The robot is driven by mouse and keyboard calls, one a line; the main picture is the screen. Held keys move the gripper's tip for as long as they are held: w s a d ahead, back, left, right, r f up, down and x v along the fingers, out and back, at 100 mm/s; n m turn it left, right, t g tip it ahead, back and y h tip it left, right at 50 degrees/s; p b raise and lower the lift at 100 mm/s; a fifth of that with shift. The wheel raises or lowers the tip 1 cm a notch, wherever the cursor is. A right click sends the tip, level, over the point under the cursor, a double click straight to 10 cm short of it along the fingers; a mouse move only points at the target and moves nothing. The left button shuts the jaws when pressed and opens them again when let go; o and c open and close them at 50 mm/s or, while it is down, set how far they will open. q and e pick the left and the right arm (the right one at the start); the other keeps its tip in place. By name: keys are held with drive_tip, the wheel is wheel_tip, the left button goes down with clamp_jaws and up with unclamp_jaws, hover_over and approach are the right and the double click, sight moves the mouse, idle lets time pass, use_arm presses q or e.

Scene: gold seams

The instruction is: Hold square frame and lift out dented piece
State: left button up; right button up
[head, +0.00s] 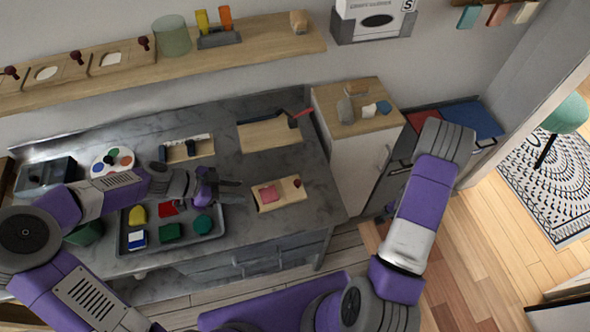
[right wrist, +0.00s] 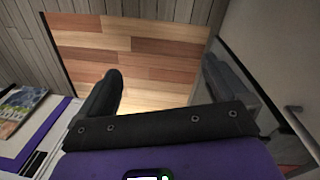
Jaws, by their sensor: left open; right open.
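A light wooden square frame (head: 264,207) with a dark red knob lies on the grey counter. A pink piece (head: 268,194) sits in it; I cannot make out a dent at this size. My left gripper (head: 236,190) is open and empty, just left of the frame and apart from it, with its fingers pointing right towards it. My right gripper (right wrist: 162,88) is open and empty in the right wrist view, over the wooden floor right of the counter. The frame is not in that view.
Left of the frame is a grey tray (head: 127,243) with several coloured pieces. A wooden board (head: 262,135) lies behind the frame. More knobbed frames (head: 120,57) stand on the wall shelf. A white cabinet (head: 345,165) stands right of the counter.

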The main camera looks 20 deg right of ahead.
drive_tip(key=s+d+r+m+h, duration=0.1)
drive_tip(key=s+d+r, duration=0.4)
drive_tip(key=d, duration=0.4)
drive_tip(key=s+d+r+m+g+h, duration=0.1)
drive_tip(key=s+d+r+h, duration=0.15)
drive_tip(key=d+r, duration=0.6)
drive_tip(key=s+d+r+m, duration=0.1)
drive_tip(key=s+d+r, duration=0.35)
drive_tip(key=d, duration=0.55)
drive_tip(key=w+a+t+y, duration=0.2)
drive_tip(key=w+a+y, duration=0.1)
drive_tip(key=w+a, duration=2.4)
wheel_tip(320, 180, up, 6)
hover_over(295, 182)
drive_tip(key=shift+d+r+n+y, duration=0.1)
drive_tip(key=shift+n+y, duration=0.2)
drive_tip(key=shift+y, duration=0.05)
drive_tip(key=shift+s+f, duration=0.1)
drive_tip(key=shift+f, duration=3.6)
